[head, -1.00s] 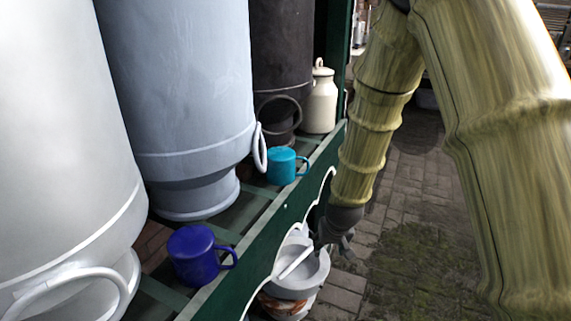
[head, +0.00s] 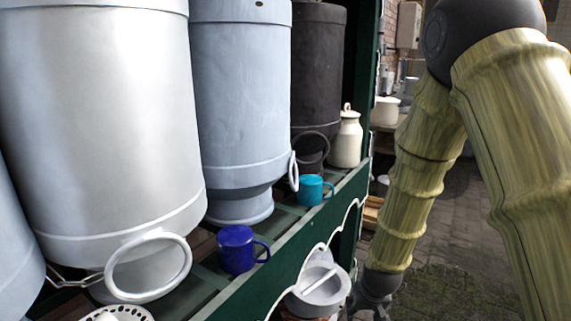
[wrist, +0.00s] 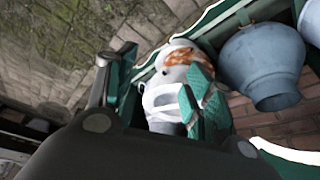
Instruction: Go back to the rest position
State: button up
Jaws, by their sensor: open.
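My gripper (head: 375,296) is at the bottom of the head view, low in front of the green shelf and just right of a white lidded pot (head: 322,288). Part of it is cut off by the frame edge. In the wrist view my gripper (wrist: 155,80) has its fingers spread with green pads, and nothing is held between them. A white pot with an orange-brown pattern (wrist: 178,55) shows beyond the fingers, partly hidden by the right one. I cannot tell if they touch.
The green shelf (head: 290,262) bears large metal churns (head: 240,100), a dark blue mug (head: 236,250), a teal mug (head: 311,190) and a cream lidded can (head: 347,140). A blue-grey vessel (wrist: 262,60) shows near the gripper. Paved floor (head: 455,235) lies open to the right.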

jog(key=s+d+f+g, duration=0.1)
jog(key=s+f+g, duration=0.1)
jog(key=s+f, duration=1.45)
jog(key=s+f+g, duration=0.1)
jog(key=s+f, duration=0.4)
jog(key=s, duration=0.5)
jog(key=s+f+g, duration=0.1)
jog(key=s+f, duration=0.3)
jog(key=s, duration=0.6)
notch_tip(320, 180, up, 24)
jog(key=p, duration=2.4)
jog(key=shift+s+d+r+p, duration=0.2)
jog(key=shift+s+p, duration=0.05)
jog(key=shift+p, duration=0.15)
